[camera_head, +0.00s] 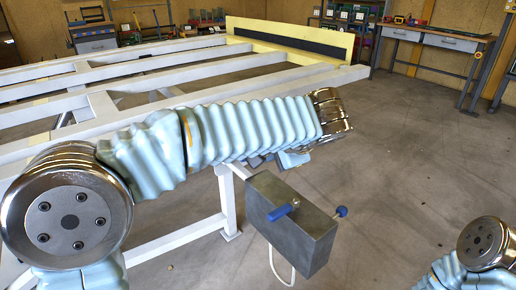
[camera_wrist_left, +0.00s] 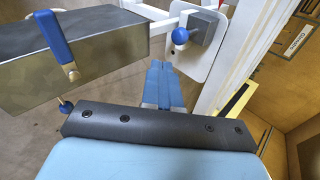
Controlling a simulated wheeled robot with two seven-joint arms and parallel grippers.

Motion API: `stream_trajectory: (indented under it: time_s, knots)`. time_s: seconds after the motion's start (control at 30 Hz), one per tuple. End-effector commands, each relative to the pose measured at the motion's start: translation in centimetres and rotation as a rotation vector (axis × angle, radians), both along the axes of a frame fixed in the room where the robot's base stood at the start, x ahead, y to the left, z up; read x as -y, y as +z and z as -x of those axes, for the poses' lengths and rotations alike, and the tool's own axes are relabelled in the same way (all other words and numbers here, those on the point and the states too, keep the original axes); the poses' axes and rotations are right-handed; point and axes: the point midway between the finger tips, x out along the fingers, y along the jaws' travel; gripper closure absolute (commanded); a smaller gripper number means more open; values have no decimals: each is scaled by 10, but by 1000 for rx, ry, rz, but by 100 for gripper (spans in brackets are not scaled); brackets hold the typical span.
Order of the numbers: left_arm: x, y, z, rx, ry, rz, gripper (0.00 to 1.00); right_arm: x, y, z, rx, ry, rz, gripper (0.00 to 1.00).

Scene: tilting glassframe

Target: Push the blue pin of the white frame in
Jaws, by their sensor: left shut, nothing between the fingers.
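The blue pin (camera_wrist_left: 180,36) is a round blue knob standing out from a grey block (camera_wrist_left: 203,28) on a white plate of the white frame (camera_wrist_left: 215,85), in the left wrist view. My left gripper (camera_wrist_left: 158,66) has its blue fingers shut together and empty. Its tips appear just below the pin in that view, with a visible gap; the depth between them is hard to tell. In the head view the white frame (camera_head: 70,78) spans the left side, and my left arm hides the pin and most of the gripper. My right gripper is out of view.
A grey metal box (camera_head: 290,222) with a blue lever and a blue knob hangs by the frame's near corner. It also fills the upper left of the left wrist view (camera_wrist_left: 105,50), close to my fingers. Open floor (camera_head: 410,150) lies to the right.

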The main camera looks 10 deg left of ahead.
Motion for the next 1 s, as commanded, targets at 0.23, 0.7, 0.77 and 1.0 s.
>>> stream_trajectory:
  time_s: [0.23,0.7,0.77,1.0]
  knots:
    - [-17,-26,-17,-3,2,-2,100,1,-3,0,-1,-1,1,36]
    - [-63,-74,-68,-2,3,1,100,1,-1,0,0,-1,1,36]
    - [-67,-75,-72,-2,1,1,100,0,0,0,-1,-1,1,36]
    - [-73,-76,-79,-1,0,1,100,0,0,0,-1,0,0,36]
